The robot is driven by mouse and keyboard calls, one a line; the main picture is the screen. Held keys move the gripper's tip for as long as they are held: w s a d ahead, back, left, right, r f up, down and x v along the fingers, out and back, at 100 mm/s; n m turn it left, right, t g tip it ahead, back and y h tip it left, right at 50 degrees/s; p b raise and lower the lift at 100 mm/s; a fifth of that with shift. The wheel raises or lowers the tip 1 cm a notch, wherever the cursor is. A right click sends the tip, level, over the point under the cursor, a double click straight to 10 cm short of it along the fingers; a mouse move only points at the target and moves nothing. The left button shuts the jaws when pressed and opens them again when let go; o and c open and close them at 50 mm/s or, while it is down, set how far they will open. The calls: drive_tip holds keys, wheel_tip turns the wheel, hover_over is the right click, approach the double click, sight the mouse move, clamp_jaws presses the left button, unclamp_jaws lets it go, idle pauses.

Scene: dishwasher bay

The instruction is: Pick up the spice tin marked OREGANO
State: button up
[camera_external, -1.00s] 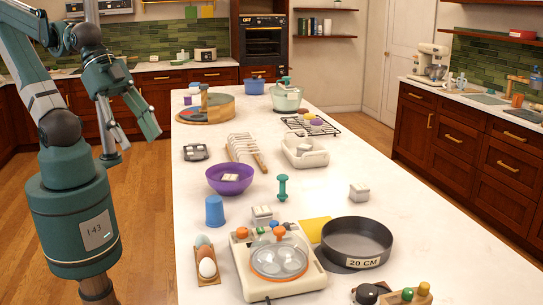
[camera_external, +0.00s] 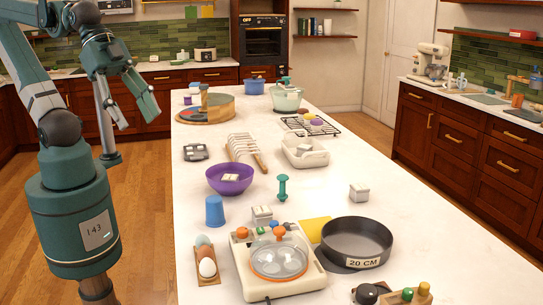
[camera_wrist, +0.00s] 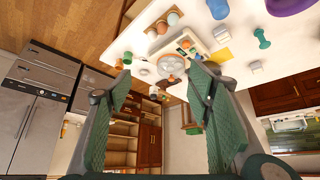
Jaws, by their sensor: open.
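Several small pale tins or boxes show, with labels too small to read, so I cannot tell which is OREGANO. One pale tin (camera_external: 359,193) stands alone on the right of the counter. Another tin (camera_external: 262,215) stands behind the egg cooker. A pale item (camera_external: 230,178) lies in the purple bowl (camera_external: 228,186), and another (camera_external: 303,148) sits in the white tray (camera_external: 318,160). In the wrist view, the lone tin (camera_wrist: 256,67) and the tin by the cooker (camera_wrist: 222,35) show past the fingers. My gripper (camera_external: 137,118) is open and empty, left of the counter; its fingers (camera_wrist: 161,68) are spread.
The white counter (camera_external: 420,245) has free room along its right side. A blue cup (camera_external: 215,211), teal dumbbell-shaped item (camera_external: 283,187), black round pan (camera_external: 357,242), egg cooker (camera_external: 255,285) and wire rack (camera_external: 242,148) stand among the tins.

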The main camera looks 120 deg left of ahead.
drive_tip(key=w+a+r+m+g+h, duration=0.1)
drive_tip(key=w+a+r, duration=0.1)
drive_tip(key=w, duration=0.4)
drive_tip(key=w+a+r+h+b, duration=0.1)
drive_tip(key=w+a+r, duration=0.15)
drive_tip(key=w, duration=0.25)
drive_tip(key=w+a+r+m+g+h, duration=0.1)
drive_tip(key=w+a+r, duration=0.1)
drive_tip(key=w, duration=0.4)
drive_tip(key=w+a+r+m+h+b, duration=0.1)
drive_tip(key=w+a+r+m+h, duration=0.1)
drive_tip(key=w+a, duration=1.2)
drive_tip(key=m+t+h+b, duration=0.2)
drive_tip(key=m+t+h, duration=0.2)
drive_tip(key=m+h, duration=0.1)
hover_over(359, 186)
drive_tip(key=s+a, duration=0.3)
wheel_tip(359, 186, down, 9)
drive_tip(key=f, duration=3.2)
drive_tip(key=shift+s+a, duration=0.1)
drive_tip(key=shift+a, duration=0.15)
drive_tip(key=shift+p+x, duration=0.3)
drive_tip(key=shift+x, duration=2.25)
